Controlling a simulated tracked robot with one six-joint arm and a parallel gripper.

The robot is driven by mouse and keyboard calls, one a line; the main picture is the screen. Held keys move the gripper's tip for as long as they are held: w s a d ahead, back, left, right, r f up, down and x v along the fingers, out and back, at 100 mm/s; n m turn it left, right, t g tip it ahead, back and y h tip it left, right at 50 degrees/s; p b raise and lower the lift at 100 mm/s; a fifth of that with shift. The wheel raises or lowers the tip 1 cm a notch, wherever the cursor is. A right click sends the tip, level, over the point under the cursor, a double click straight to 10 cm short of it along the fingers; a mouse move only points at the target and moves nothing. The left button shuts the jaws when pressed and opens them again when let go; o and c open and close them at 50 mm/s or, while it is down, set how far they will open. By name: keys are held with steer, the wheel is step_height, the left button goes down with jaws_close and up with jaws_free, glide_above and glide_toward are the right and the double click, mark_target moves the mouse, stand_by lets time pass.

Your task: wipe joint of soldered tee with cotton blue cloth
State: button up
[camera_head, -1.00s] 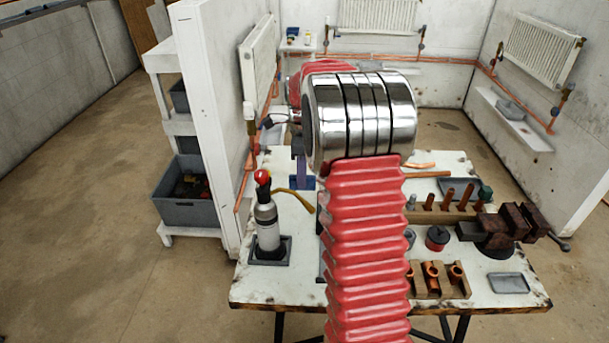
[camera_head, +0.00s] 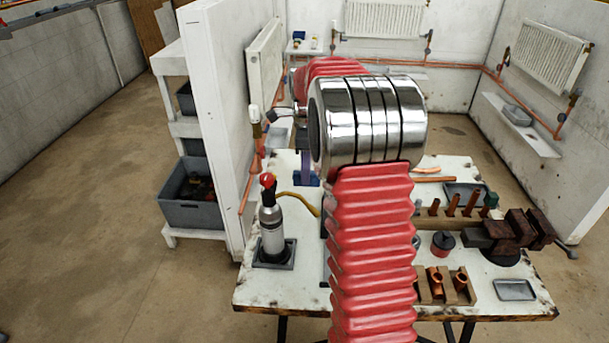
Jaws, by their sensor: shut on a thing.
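My gripper (camera_head: 280,116) shows small and dark just left of my arm, close to the copper pipework on the white partition. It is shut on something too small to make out. I cannot make out a blue cloth in it. A copper pipe (camera_head: 247,182) runs down the partition's edge, with a white-topped valve (camera_head: 256,122) above it. I cannot tell which joint there is the soldered tee, or whether the gripper touches it. My arm hides much of the bench behind it.
The white bench (camera_head: 390,327) carries a red-topped gas bottle (camera_head: 271,228), a vise (camera_head: 508,235), copper fittings (camera_head: 437,283) on a wooden block and a grey tray (camera_head: 515,290). A grey crate (camera_head: 190,210) sits on the shelf at left. The left floor is clear.

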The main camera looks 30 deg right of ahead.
steer(key=shift+r, duration=1.6)
steer(key=shift+s, duration=0.1)
